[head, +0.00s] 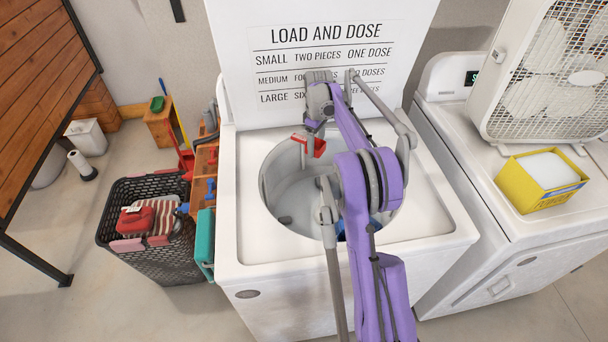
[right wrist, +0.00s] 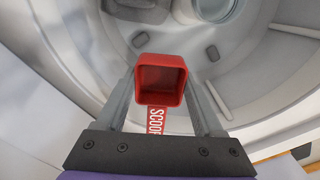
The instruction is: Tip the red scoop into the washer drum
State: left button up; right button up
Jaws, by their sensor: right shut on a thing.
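The red scoop (head: 315,147) is over the back part of the washer drum (head: 284,178) opening in the head view. My right gripper (head: 312,127) is shut on the scoop, above the drum. In the right wrist view the square red cup of the scoop (right wrist: 161,79) sits between the two fingers, with its lettered handle toward the palm. Its mouth faces the camera, and I see red inner walls and no clear powder. The scoop's exact tilt is hard to tell. My purple right arm hides part of the drum. My left gripper is not in view.
The raised lid (head: 325,55) with a dosing chart stands behind the gripper. Something blue (head: 374,226) shows low in the drum. A yellow box of white powder (head: 544,181) and a white fan (head: 545,75) stand at right. A dark basket (head: 167,262) with laundry stands left.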

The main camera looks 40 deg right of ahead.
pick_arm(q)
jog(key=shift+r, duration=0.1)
pick_arm(e)
jog(key=shift+r, duration=0.1)
jog(key=shift+r+p, duration=1)
jog(key=shift+r, duration=1.45)
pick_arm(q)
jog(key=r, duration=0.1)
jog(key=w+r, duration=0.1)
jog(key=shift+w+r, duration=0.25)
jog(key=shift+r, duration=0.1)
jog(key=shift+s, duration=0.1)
